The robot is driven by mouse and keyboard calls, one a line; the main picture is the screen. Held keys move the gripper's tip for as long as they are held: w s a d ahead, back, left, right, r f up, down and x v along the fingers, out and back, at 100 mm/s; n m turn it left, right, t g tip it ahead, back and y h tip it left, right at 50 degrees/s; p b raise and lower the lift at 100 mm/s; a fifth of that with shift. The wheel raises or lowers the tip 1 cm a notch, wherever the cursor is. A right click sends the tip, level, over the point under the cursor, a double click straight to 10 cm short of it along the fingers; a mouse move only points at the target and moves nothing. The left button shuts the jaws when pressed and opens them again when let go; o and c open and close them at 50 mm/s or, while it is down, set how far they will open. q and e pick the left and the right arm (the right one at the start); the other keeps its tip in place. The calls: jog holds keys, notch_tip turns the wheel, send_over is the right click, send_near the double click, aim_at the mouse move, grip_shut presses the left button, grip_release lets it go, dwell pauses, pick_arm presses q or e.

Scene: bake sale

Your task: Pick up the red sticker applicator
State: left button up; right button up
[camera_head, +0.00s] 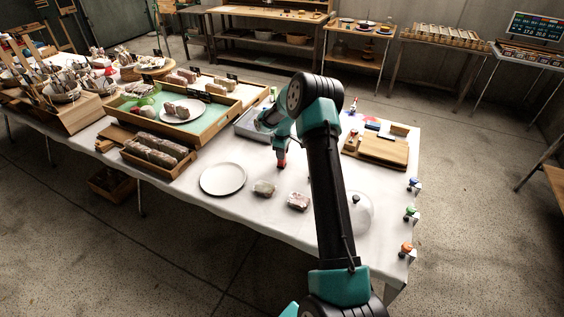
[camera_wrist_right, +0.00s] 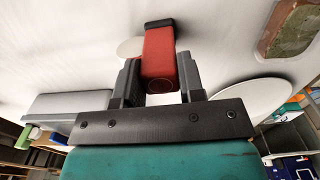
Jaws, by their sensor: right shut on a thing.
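The red sticker applicator (camera_head: 282,159) shows as a small red block below my right gripper (camera_head: 281,148), over the white tabletop between the grey tray and the wrapped loaves. In the right wrist view the applicator (camera_wrist_right: 158,55) has a red body with a dark far end. It sits between the two dark fingers of my right gripper (camera_wrist_right: 160,84), which are shut on it. I cannot tell whether its lower end touches the cloth. My left gripper is not in view.
A white plate (camera_head: 223,179) and two wrapped loaves (camera_head: 264,188) (camera_head: 298,201) lie in front. A grey tray (camera_head: 246,129) is just behind the gripper. A wooden board (camera_head: 383,150) lies to the right. Small coloured items (camera_head: 413,184) line the table's right edge.

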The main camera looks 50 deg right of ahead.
grip_shut()
jog(key=shift+r, duration=0.1)
jog(key=shift+r, duration=0.4)
notch_tip(320, 180, up, 3)
jog(key=shift+a+f, duration=0.1)
jog(key=shift+f, duration=0.05)
jog(key=s+a+r, duration=0.1)
jog(key=s+a, duration=0.9)
jog(key=a, duration=0.2)
jog(key=shift+s+r, duration=0.15)
jog(key=shift+s, duration=0.1)
